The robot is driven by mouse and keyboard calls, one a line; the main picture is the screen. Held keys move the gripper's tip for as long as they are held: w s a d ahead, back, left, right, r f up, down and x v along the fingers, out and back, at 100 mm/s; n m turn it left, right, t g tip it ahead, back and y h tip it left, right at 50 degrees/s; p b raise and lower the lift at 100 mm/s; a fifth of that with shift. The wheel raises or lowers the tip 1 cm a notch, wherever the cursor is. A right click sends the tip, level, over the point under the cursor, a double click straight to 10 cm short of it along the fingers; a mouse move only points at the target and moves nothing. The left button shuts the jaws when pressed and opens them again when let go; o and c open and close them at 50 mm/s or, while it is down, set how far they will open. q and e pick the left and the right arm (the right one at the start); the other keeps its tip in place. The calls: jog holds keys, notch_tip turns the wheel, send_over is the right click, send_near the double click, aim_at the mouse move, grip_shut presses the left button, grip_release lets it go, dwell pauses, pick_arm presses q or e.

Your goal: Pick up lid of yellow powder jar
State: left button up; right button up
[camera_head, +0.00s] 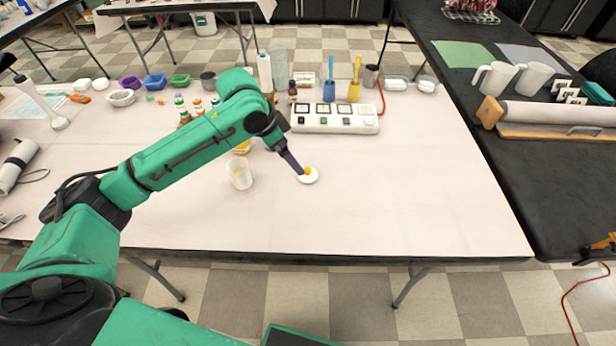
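My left gripper (297,170) is pointed down over the middle of the white table, beside a small white round dish or lid (308,179). A yellow item (242,148), perhaps the yellow powder jar, shows partly behind my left forearm, behind a clear beaker (239,174). Several small bottles with green and orange caps (197,106) stand behind the arm. My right gripper is not in view.
A white device with several square pads (335,119) lies behind the gripper. Blue and yellow tools (355,88), a brown bottle (292,91) and bowls (155,82) line the back. The table's (430,190) right and front areas are clear. A black table (560,190) stands at right.

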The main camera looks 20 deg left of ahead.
aim_at(306, 175)
pick_arm(q)
jog(key=x, duration=0.9)
jog(key=shift+w+f, duration=0.3)
jog(key=shift+w, duration=0.1)
jog(key=c, duration=1.3)
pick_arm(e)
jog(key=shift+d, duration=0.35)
pick_arm(q)
jog(key=shift+r, duration=0.15)
